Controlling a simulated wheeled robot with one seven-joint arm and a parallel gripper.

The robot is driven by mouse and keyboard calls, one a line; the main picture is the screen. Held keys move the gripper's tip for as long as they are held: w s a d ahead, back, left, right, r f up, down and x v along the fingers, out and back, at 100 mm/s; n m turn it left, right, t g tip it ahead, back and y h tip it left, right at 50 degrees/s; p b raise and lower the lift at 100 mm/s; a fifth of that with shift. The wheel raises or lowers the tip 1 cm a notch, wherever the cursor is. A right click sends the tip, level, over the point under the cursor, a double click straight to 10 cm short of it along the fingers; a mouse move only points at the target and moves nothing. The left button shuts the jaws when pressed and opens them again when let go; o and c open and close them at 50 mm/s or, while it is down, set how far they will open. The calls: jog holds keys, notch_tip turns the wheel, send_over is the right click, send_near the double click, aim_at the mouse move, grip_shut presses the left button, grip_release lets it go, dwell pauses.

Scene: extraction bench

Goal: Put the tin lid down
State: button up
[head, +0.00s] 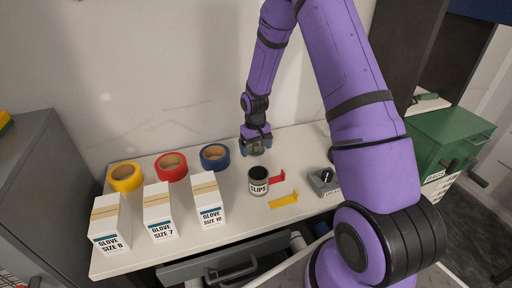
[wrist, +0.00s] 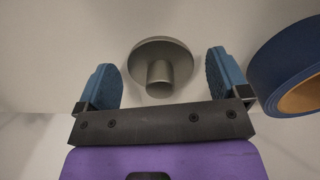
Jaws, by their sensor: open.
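The tin lid (wrist: 162,62) is a grey metal disc with a round knob. In the wrist view it lies knob up on the white bench top, between and slightly beyond my fingertips, with a gap on each side. My gripper (wrist: 165,75) is open around the knob and not closed on it. In the head view my gripper (head: 256,147) is low over the back of the bench, right of the blue tape roll, and mostly hides the lid. The tin marked CLIPS (head: 259,188) stands in front of it, upright, its top uncovered and dark inside.
The blue tape roll (head: 215,157) is close by my gripper; red (head: 171,167) and yellow (head: 126,178) rolls stand further left. Several glove boxes (head: 158,218) line the front. Red (head: 277,178) and yellow (head: 284,200) pieces and a grey device (head: 322,184) lie right of the tin.

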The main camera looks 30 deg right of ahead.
notch_tip(320, 180, up, 13)
notch_tip(320, 180, up, 12)
jog(key=f+t, duration=0.1)
send_over(255, 144)
jog(key=s+a, duration=0.3)
jog(key=s, duration=0.3)
jog(key=s+a+r+t, duration=0.2)
jog(key=s+r, duration=0.5)
jog(key=s, duration=0.6)
jog(key=s+a+r+t, duration=0.3)
jog(key=s+r, duration=0.4)
jog(key=s, duration=0.5)
jog(key=shift+s+r, duration=0.2)
jog(key=shift+s, duration=0.2)
